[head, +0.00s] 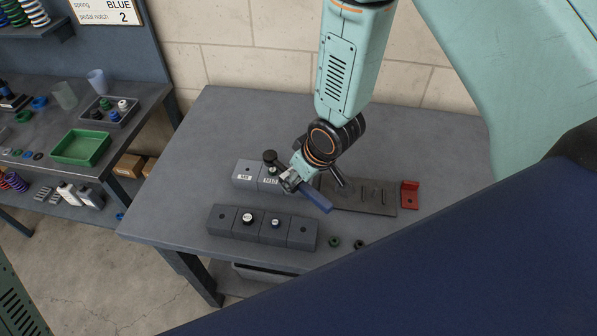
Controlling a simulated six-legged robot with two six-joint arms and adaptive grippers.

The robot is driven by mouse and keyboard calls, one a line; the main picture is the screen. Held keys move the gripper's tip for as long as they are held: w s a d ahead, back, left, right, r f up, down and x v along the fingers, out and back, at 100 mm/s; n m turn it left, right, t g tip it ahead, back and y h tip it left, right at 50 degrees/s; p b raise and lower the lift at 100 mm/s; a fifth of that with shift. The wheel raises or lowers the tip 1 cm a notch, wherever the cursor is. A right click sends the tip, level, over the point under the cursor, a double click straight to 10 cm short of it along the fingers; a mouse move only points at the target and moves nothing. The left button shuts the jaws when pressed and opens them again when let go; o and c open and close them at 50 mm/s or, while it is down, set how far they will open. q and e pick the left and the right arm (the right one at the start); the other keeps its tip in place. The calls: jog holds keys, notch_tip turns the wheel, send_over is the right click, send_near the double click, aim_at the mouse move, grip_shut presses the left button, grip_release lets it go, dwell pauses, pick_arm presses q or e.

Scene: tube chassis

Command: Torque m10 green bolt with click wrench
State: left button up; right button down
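A grey block labelled M10 (269,182) stands on the table beside one labelled M8 (244,177). A small green bolt (272,170) shows at the M10 block, mostly covered by a dark round wrench head. My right gripper (291,178) is at the right end of this block. It appears shut on the wrench (317,199), whose blue handle points toward the front right. I cannot tell whether the wrench head is seated on the bolt. My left gripper is not in view.
A dark slotted plate (368,196) and a red bracket (409,194) lie right. Two small rings (334,242) lie in front. The table's left side is clear. A side bench holds a green bin (80,148).

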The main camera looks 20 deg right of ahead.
jog(key=shift+w+f+b, duration=0.1)
jog(key=shift+f+b, duration=0.25)
jog(key=shift+f, duration=0.3)
jog(key=shift+w+d+f+b, duration=0.2)
jog(key=shift+f+b, duration=0.05)
jog(key=shift+f, duration=0.15)
jog(key=shift+w+d+f+b, duration=0.15)
jog(key=shift+d+f+b, duration=0.1)
jog(key=shift+f, duration=0.15)
jog(key=shift+w, duration=0.15)
jog(key=shift+s+a+r+p, duration=0.25)
jog(key=shift+r+p, duration=0.05)
jog(key=shift+p, duration=0.05)
jog(key=shift+s+a+r, duration=0.2)
jog(key=shift+s+a, duration=0.05)
jog(key=shift+a, duration=0.05)
jog(key=shift+w+d+f, duration=0.35)
jog(key=shift+w+d, duration=0.1)
jog(key=shift+w, duration=0.05)
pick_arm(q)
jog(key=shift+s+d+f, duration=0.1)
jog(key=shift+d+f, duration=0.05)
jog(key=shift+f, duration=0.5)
pick_arm(e)
jog(key=shift+s+r, duration=0.25)
